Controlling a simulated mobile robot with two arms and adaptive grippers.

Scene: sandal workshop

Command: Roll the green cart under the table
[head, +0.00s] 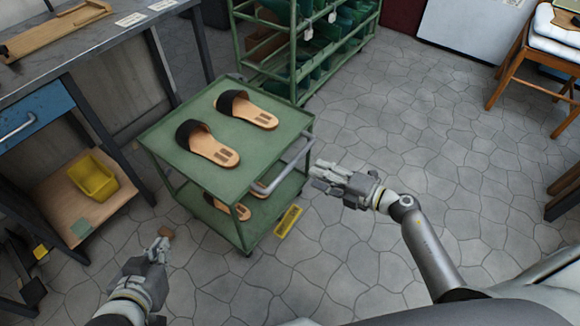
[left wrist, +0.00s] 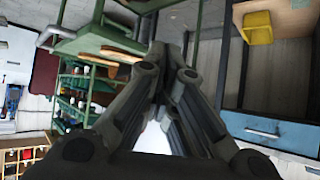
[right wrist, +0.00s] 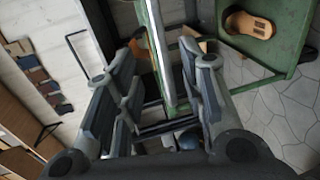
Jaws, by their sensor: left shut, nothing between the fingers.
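The green cart (head: 262,145) stands on the stone floor beside the table (head: 110,45), with its handle (head: 285,168) on the right side. Two black-strapped sandals (head: 210,145) (head: 247,108) lie on its top, and more footwear shows on its lower shelf. The table has a blue drawer (head: 30,112). My right gripper (head: 317,175) is open, close to the handle; in the right wrist view its fingers (right wrist: 160,95) are spread, and I cannot tell whether the bar lies between them. My left gripper (head: 160,250) is shut and empty, low in front of the cart's left side.
A yellow bin (head: 93,178) sits on a low wooden shelf under the table's drawer end. A yellow marker (head: 288,220) lies on the floor by the cart. Floor is open to the right; a chair (head: 530,70) stands far right.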

